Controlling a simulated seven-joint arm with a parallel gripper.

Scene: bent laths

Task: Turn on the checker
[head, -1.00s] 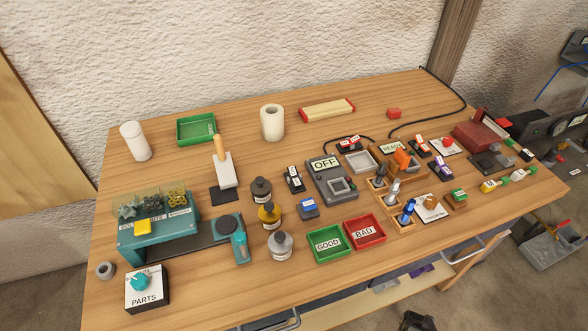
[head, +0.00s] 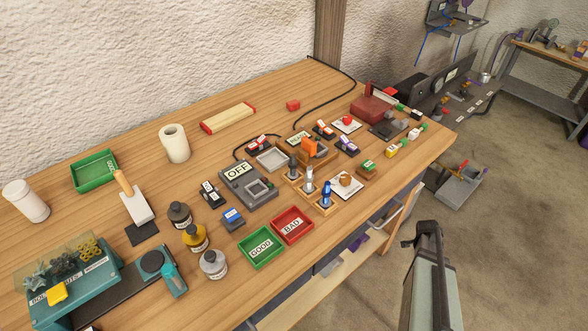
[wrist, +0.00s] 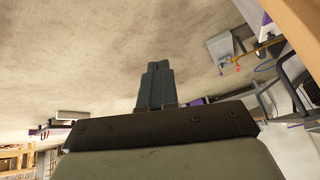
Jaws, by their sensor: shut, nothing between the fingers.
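The checker is a grey box (head: 262,196) with an "OFF" sign (head: 238,171) at its back and a square recess in its top. It sits in the middle of the wooden table (head: 130,265) in the head view. A rocker-like block with a red and white top (head: 258,143) is behind it, and a similar black and white one (head: 212,194) is to its left. My gripper (wrist: 154,70) shows in the wrist view with its fingers together and nothing between them. It points over bare floor, away from the checker. My arm shows at the lower right of the head view, off the table.
Green "GOOD" (head: 243,257) and red "BAD" (head: 276,234) trays lie in front of the checker. Several bottles and a blue-topped block (head: 232,219) stand to its left. Upright pegs (head: 326,193) stand to its right. Floor right of the table is mostly clear.

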